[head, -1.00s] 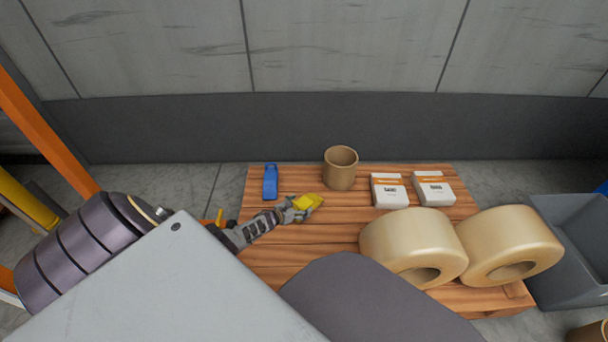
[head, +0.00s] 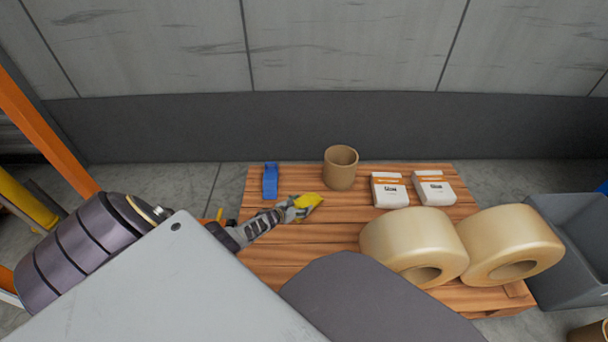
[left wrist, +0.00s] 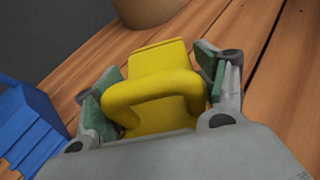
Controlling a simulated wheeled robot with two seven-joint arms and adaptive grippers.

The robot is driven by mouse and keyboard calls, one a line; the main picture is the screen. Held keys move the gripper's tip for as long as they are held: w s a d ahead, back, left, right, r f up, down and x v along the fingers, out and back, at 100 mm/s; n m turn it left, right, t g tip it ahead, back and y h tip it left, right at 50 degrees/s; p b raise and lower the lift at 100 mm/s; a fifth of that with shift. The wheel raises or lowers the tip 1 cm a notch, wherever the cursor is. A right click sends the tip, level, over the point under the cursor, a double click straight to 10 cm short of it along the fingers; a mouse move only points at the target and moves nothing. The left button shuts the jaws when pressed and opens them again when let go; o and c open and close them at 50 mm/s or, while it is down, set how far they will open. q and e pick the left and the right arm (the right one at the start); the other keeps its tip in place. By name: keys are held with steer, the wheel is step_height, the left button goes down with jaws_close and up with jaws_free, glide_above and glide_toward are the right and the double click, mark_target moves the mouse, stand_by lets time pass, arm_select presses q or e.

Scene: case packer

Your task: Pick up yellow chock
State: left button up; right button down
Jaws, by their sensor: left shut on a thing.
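The yellow chock (head: 309,200) is at the left part of the wooden pallet, at the tip of my left gripper (head: 296,207). In the left wrist view the chock (left wrist: 155,88) has a looped handle and sits between the two green-padded fingers of the left gripper (left wrist: 155,95), which is shut on it. Whether the chock touches the boards is hard to tell. My right gripper is not in view.
The wooden pallet (head: 290,247) also bears a blue object (head: 270,181), a brown cup-like roll (head: 341,168), two white-and-orange boxes (head: 389,190) and two large tan rolls (head: 408,240). A grey bin (head: 575,265) stands at the right. A wall is behind.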

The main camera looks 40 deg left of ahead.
mark_target(301, 204)
arm_select(q)
steer(key=c, duration=0.5)
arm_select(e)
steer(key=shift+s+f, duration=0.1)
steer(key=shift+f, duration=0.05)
arm_select(q)
steer(key=shift+r, duration=0.2)
